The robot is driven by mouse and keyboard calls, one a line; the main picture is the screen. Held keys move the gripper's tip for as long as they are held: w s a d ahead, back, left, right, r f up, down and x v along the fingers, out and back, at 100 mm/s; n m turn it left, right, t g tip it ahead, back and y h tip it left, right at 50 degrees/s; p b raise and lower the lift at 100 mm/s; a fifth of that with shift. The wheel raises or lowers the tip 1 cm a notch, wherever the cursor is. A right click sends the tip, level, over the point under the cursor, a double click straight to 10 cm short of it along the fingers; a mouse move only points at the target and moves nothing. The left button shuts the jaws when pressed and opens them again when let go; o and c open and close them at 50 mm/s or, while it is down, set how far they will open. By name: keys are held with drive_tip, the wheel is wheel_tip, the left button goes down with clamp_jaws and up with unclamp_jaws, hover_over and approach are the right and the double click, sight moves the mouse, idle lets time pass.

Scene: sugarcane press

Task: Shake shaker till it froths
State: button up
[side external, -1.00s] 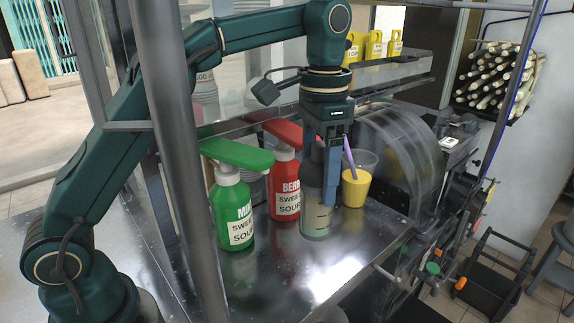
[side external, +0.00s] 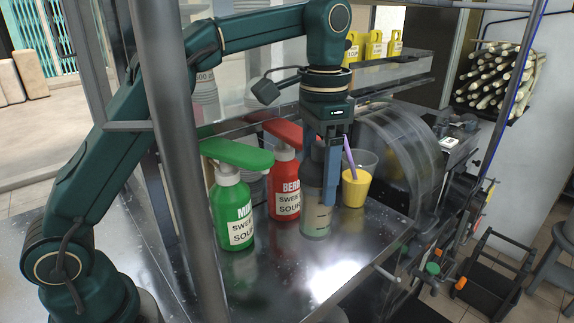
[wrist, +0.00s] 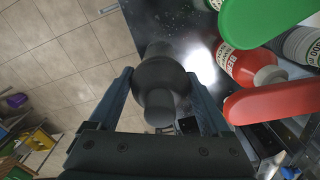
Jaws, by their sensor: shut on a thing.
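The shaker (side external: 316,216) is a grey cylinder with a darker top and a pale label, upright at the counter's middle. I cannot tell whether its base touches the counter. My gripper (side external: 329,188) points down from above, its blue-grey fingers shut on the shaker's sides. In the wrist view the shaker's dark cap and shoulder (wrist: 160,88) sit between the two fingers (wrist: 160,98). The shaker's inside is not clear, and no froth can be made out.
A green pump bottle (side external: 234,208) and a red pump bottle (side external: 284,190) stand close on the left. A yellow cup (side external: 355,188) with a purple straw stands close on the right, before the press drum (side external: 405,150). The metal counter (side external: 285,285) is clear in front.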

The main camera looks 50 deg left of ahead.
drive_tip(key=shift+f, duration=1.9)
drive_tip(key=shift+r, duration=1.95)
